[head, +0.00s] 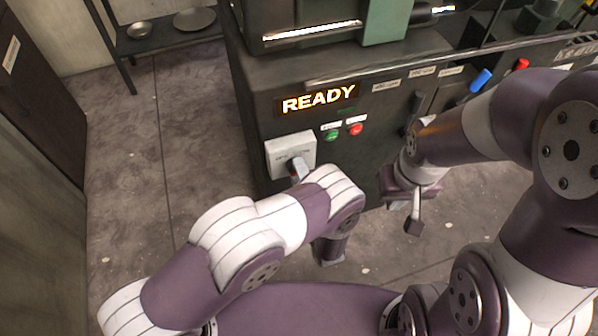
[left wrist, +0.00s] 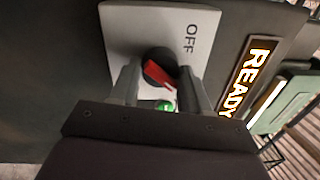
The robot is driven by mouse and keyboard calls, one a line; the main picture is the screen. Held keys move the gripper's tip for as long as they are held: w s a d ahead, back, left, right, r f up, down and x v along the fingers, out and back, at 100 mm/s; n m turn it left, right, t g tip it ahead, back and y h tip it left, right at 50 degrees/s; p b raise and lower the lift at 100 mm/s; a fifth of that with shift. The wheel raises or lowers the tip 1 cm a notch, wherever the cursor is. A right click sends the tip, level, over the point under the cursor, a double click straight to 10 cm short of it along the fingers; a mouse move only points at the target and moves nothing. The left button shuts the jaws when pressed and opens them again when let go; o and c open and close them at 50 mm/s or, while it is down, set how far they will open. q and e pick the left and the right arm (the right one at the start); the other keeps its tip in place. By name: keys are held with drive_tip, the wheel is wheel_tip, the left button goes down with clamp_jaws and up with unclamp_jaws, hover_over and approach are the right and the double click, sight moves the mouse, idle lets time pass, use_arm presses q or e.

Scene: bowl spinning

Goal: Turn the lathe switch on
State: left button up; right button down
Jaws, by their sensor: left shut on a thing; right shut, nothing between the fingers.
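The lathe switch is a white plate (head: 281,147) on the dark lathe front, with a black and red knob. In the left wrist view the plate (left wrist: 140,28) carries the word OFF, and the red knob handle (left wrist: 160,72) sits between my left fingers. My left gripper (head: 298,171) is at the knob in the head view, and in the left wrist view the gripper (left wrist: 160,90) is shut on the knob. Part of the knob is hidden by the fingers. My right gripper (head: 414,226) is shut and empty, away from the switch on the right.
A lit READY sign (head: 319,98) is above the switch. A green button (head: 332,135) and a red button (head: 355,129) are right of it. Blue and red levers (head: 481,80) stand farther right. A shelf with metal bowls (head: 194,19) is at back left. Floor at left is clear.

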use_arm(q)
drive_tip(key=shift+f+m, duration=0.1)
drive_tip(key=shift+m, duration=0.5)
drive_tip(key=o, duration=1)
